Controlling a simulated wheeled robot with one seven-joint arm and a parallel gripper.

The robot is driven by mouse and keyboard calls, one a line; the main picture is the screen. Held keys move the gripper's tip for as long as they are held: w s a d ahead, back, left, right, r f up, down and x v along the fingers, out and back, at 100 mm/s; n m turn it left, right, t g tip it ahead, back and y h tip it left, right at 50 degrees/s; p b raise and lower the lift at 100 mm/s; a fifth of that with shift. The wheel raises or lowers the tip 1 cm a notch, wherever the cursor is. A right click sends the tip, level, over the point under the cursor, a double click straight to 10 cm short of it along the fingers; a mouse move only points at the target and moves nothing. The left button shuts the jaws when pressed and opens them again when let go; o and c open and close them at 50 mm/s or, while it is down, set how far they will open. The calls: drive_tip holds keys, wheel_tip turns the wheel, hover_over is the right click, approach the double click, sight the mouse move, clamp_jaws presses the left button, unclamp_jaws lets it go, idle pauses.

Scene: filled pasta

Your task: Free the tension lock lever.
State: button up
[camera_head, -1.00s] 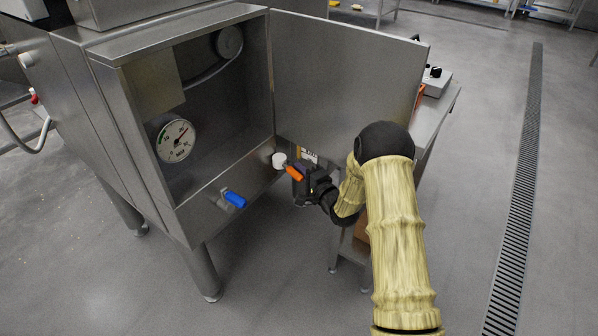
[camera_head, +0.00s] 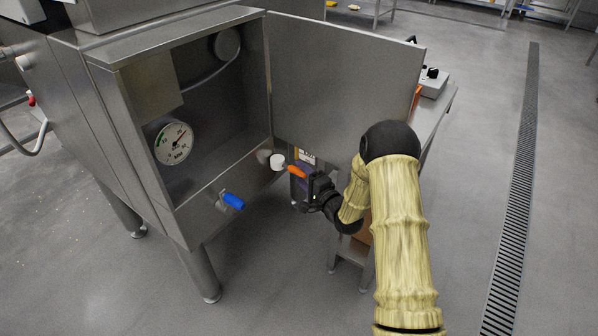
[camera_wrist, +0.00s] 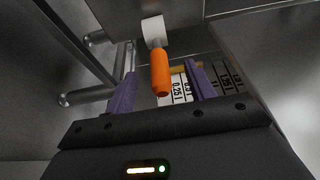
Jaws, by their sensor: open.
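An orange-handled lever (camera_head: 297,171) with a white hub (camera_head: 277,162) sticks out from the lower front panel of the steel cabinet, near the open door. My gripper (camera_head: 299,181) is at the handle, to the right of the hub. In the wrist view, the orange handle (camera_wrist: 160,72) lies between the two purple fingers of my gripper (camera_wrist: 160,66), with gaps visible on both sides. The gripper is open. A second lever with a blue handle (camera_head: 233,201) is on the same panel, further left. No label shows which is the tension lock.
The cabinet door (camera_head: 340,85) stands open behind my gripper. A round gauge (camera_head: 174,143) is inside the cabinet. A scale card (camera_wrist: 227,78) is close behind the right finger. A steel table (camera_head: 440,105) with a control box (camera_head: 433,83) stands right of the door.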

drive_tip(key=shift+p+v, duration=0.4)
drive_tip(key=shift+v, duration=2.85)
drive_tip(key=shift+w, duration=0.1)
